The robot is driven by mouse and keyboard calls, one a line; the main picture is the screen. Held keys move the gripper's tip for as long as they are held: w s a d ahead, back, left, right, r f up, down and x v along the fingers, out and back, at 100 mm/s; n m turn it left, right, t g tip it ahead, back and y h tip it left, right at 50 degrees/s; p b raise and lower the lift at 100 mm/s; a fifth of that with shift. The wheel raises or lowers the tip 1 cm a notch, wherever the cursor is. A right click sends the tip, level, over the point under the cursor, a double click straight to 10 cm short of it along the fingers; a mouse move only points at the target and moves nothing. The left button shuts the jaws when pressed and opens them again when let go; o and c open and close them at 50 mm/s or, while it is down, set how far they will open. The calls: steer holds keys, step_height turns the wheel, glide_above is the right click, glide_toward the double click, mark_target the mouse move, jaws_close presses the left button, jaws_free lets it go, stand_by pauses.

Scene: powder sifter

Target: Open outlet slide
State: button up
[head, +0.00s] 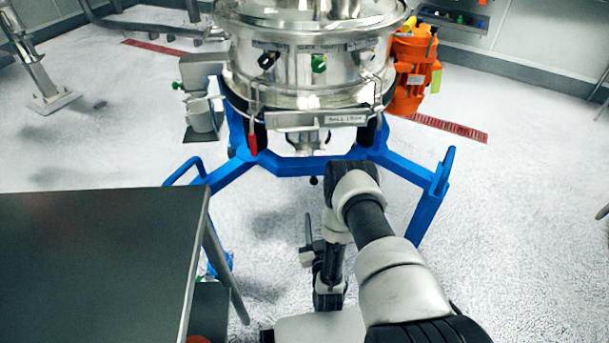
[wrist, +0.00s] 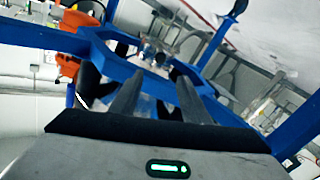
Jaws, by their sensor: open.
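The steel sifter (head: 300,75) stands in its blue frame (head: 310,168). Its steel outlet (head: 307,143) hangs below the drum, above the front crossbar of the frame. A small dark knob (head: 314,181) shows just under that crossbar; I cannot tell whether it belongs to the outlet slide. The slide itself is not clearly seen. In the wrist view the outlet area (wrist: 152,54) lies beyond the blue frame, past my fingers. My gripper (wrist: 157,92) is open, with nothing between its fingers. It is low, in front of the frame, and mostly hidden by my arm in the head view.
A dark steel table (head: 100,265) fills the lower left. An orange motor (head: 411,72) is on the sifter's right side. The blue frame's legs spread left and right around my arm. White floor (head: 520,230) is clear at the right.

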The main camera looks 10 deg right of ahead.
mark_target(314, 182)
steer(key=w+b, duration=0.1)
steer(key=w, duration=0.4)
steer(key=w+b, duration=0.2)
steer(key=w, duration=0.4)
steer(key=w+d+b, duration=0.1)
steer(key=w, duration=0.4)
steer(key=shift+w+f, duration=0.15)
steer(key=shift+w, duration=0.25)
jaws_close()
